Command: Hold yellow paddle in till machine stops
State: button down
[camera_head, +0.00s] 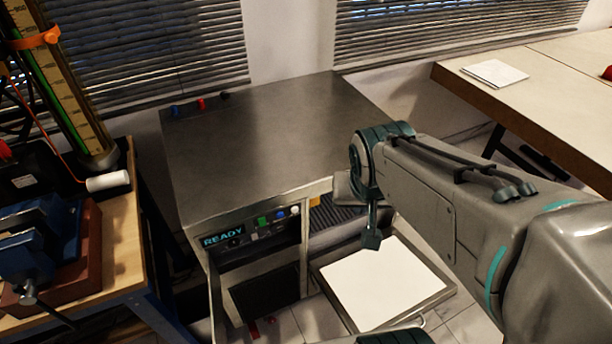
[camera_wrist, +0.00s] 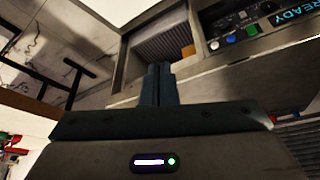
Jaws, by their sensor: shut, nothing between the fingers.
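The machine (camera_head: 260,130) is a metal cabinet with a lit READY display (camera_head: 223,240) and a row of small coloured buttons. The yellow paddle (camera_head: 315,200) is a small piece at the edge of the machine's opening, right of the buttons, partly hidden in the head view. In the wrist view the paddle (camera_wrist: 188,51) shows beside the ribbed opening. My gripper (camera_head: 371,240) points down in front of the opening, right of the paddle. In the wrist view its fingers (camera_wrist: 158,72) are together and empty, apart from the paddle in the picture.
A tray with a white sheet (camera_head: 384,284) sticks out low in front of the machine. A workbench (camera_head: 125,240) with a blue vise (camera_head: 35,240) stands at left. A table (camera_head: 560,75) with papers stands at right. The machine's top is mostly clear.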

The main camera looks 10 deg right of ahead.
jog(key=w+d+f+m+t+h+b, duration=0.1)
jog(key=w+d+f+m+t+b, duration=0.3)
jog(key=f+b, duration=0.35)
jog(key=w+d+f+m+t+h+b, duration=0.1)
jog(key=w+d+f+m+t+b, duration=0.15)
jog(key=w+f+b, duration=0.55)
jog(key=a+f+m+t+y+b, duration=0.1)
jog(key=a+f+m+y+b, duration=0.1)
jog(key=f+b, duration=0.5)
jog(key=w+a+f+m+t+y+b, duration=0.1)
jog(key=a+f+m+t+y+b, duration=0.1)
jog(key=f+m+y+b, duration=0.2)
notch_tip(320, 180, down, 4)
jog(key=y+b, duration=0.1)
jog(key=b, duration=0.6)
jog(key=shift+w+a+r+b, duration=0.15)
jog(key=shift+a+b, duration=0.1)
jog(key=shift+b, duration=0.15)
jog(key=r+p+x, duration=0.1)
jog(key=p+x, duration=0.5)
jog(key=p, duration=0.5)
jog(key=shift+w+f, duration=0.2)
jog(key=shift+w, duration=0.3)
